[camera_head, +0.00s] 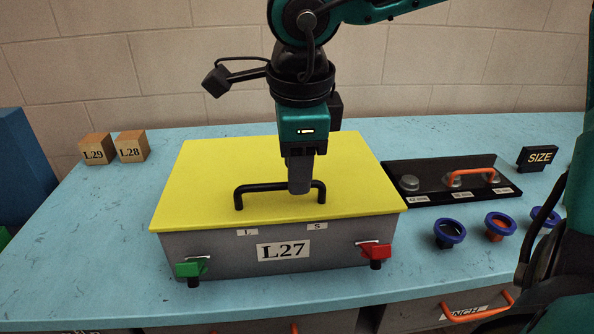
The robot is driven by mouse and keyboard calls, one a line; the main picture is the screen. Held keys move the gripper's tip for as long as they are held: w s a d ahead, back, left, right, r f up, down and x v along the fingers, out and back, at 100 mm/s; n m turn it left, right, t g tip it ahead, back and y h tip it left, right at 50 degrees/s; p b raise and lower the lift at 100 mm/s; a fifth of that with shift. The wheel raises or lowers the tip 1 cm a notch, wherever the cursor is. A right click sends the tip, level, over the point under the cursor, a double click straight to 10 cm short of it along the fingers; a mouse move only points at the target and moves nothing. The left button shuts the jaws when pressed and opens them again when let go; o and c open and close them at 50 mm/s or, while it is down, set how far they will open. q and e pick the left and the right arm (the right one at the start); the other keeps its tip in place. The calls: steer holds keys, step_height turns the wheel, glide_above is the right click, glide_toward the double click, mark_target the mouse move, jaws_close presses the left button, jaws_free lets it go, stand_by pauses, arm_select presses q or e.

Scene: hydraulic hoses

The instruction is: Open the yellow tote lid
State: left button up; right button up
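The yellow lid (215,170) lies flat and closed on the grey tote (215,255) labelled L27. A black bar handle (258,187) stands up from the lid. My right gripper (300,188) points down at the right part of the handle, its fingertips overlapping the bar in this view. The fingers show as one grey block, so I cannot tell whether they are apart or closed on the bar. A green latch (190,269) and a red latch (375,251) are on the tote's front. My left gripper is out of view.
Wooden blocks L29 (95,149) and L28 (131,147) stand at the back left of the blue table (95,235). A black panel with an orange handle (473,175), a SIZE sign (538,158) and blue-ringed fittings (450,232) are right of the tote. The table left of the tote is clear.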

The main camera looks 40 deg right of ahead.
steer(key=shift+w+f, duration=0.1)
steer(key=shift+f, duration=0.55)
jaws_close()
